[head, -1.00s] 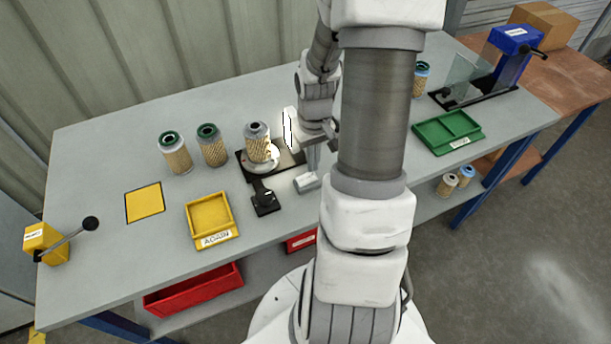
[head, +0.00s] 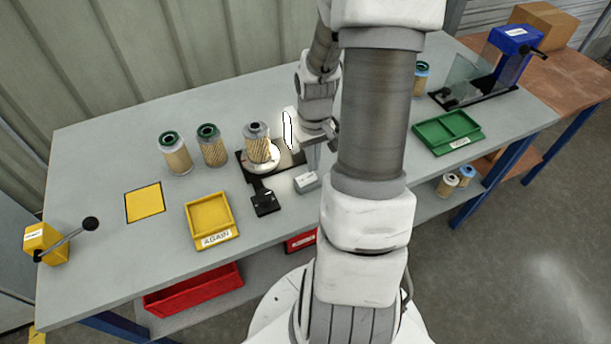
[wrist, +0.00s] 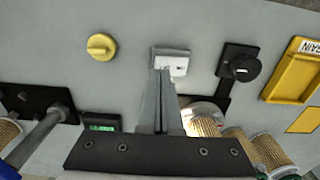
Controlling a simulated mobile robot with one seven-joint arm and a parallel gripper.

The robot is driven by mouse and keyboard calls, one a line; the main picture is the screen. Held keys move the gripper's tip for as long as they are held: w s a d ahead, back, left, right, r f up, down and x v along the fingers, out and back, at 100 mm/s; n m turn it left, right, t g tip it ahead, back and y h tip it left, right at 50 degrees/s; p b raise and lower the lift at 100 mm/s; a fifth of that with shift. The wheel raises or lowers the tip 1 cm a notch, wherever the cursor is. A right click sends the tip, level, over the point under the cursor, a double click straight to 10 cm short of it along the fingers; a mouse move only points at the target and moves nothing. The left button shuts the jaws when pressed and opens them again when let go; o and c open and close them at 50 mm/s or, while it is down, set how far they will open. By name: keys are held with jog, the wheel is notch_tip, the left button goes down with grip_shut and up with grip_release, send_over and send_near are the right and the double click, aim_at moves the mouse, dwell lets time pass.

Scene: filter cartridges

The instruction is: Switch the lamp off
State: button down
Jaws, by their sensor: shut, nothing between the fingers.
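In the head view the fingers come down just above the box. I cannot tell whether they touch it.
A cartridge (head: 258,142) stands on the black stand (head: 264,201); two more (head: 175,153) (head: 212,145) stand to its left. A yellow tray (head: 211,215) and yellow square (head: 144,203) lie further left, a green tray (head: 446,131) to the right. A yellow knob (wrist: 101,46) shows in the wrist view.

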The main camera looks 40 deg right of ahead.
jog(key=shift+f+b, duration=1)
jog(key=shift+f, duration=0.25)
jog(key=shift+r, duration=0.15)
dwell(0.4)
jog(key=shift+r+p, duration=3)
jog(key=shift+r, duration=0.4)
jog(key=shift+r, duration=0.1)
